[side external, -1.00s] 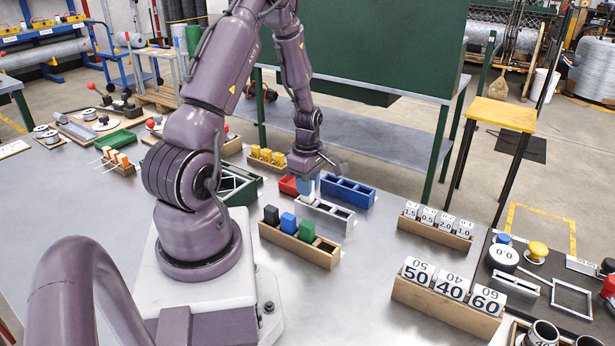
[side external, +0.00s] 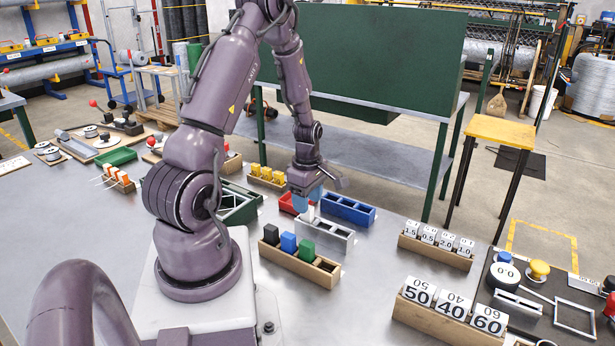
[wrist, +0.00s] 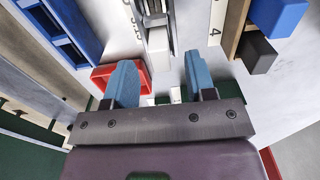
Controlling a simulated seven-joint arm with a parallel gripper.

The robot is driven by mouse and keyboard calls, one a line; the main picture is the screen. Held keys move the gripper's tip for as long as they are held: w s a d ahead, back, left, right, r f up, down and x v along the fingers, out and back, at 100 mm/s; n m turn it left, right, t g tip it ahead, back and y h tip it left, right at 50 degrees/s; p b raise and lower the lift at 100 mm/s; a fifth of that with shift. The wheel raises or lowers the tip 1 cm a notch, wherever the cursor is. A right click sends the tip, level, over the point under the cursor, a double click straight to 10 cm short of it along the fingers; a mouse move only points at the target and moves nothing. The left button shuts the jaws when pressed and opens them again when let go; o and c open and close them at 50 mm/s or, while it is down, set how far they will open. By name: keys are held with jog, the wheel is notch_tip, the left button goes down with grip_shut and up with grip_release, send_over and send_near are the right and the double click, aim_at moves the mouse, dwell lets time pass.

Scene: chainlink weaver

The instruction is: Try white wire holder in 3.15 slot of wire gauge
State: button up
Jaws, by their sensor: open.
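My gripper (side external: 307,203) is open above the near-left end of the grey wire gauge (side external: 340,246) in the side view. Its two blue fingers are spread apart with nothing between them in the wrist view (wrist: 158,78). A white block, which looks like the white wire holder (wrist: 159,48), stands upright at the near end of the gauge (wrist: 155,10), just ahead of the fingertips. Its top also shows below the fingers in the side view (side external: 311,214).
A red tray (side external: 290,205) and a blue compartment rack (side external: 350,211) lie close behind. A wooden rack (side external: 322,272) with black, blue and green blocks stands in front. Number-block racks (side external: 436,249) (side external: 447,323) stand to the right. Bare table lies between.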

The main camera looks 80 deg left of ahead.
notch_tip(320, 180, up, 11)
jog(key=shift+r, duration=0.15)
dwell(0.6)
jog(key=d+r+m+t, duration=0.2)
jog(key=d+r+m, duration=0.3)
jog(key=d+m, duration=0.4)
jog(key=s+d+r+m+t, duration=0.1)
jog(key=d+r+m, duration=0.4)
jog(key=d+m, duration=0.4)
jog(key=s+d+r+m+t, duration=0.1)
jog(key=d+r+m+t, duration=0.1)
jog(key=d+r+m, duration=0.3)
jog(key=d+m, duration=0.4)
jog(key=shift+s+r+t, duration=0.15)
jog(key=shift+r+t, duration=0.15)
jog(key=shift+r, duration=0.1)
